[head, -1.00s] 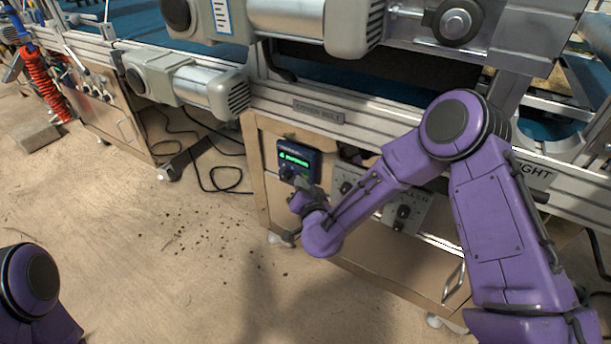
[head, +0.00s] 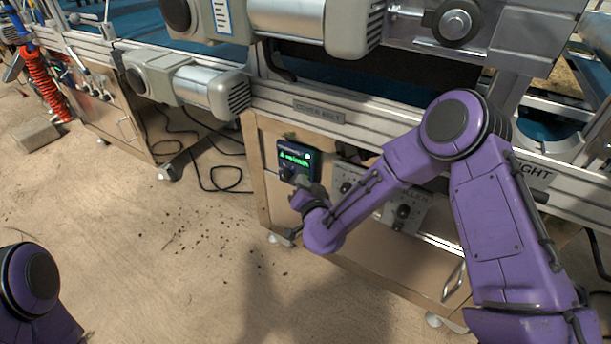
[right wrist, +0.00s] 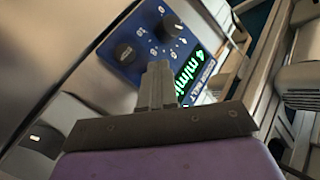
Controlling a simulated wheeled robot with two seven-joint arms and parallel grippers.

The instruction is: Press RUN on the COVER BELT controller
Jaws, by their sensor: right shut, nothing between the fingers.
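The COVER BELT controller (head: 312,160) is a small blue box with a lit green display, mounted on the cabinet front below the COVER BELT label (head: 318,111). My right gripper (head: 297,181) is shut and empty, with its fingertips at the lower part of the controller. In the right wrist view the closed fingers (right wrist: 157,72) overlap the blue face (right wrist: 148,71), between a black knob (right wrist: 126,53) and the green display (right wrist: 188,75). The fingers hide part of the face; I cannot tell whether they touch it. My left gripper is out of view.
A grey panel with black knobs (head: 403,212) is right of the controller, partly behind my right arm. Grey motors (head: 205,88) and the frame rail are above. Black cables (head: 215,178) lie on the floor at left. The floor in front is open.

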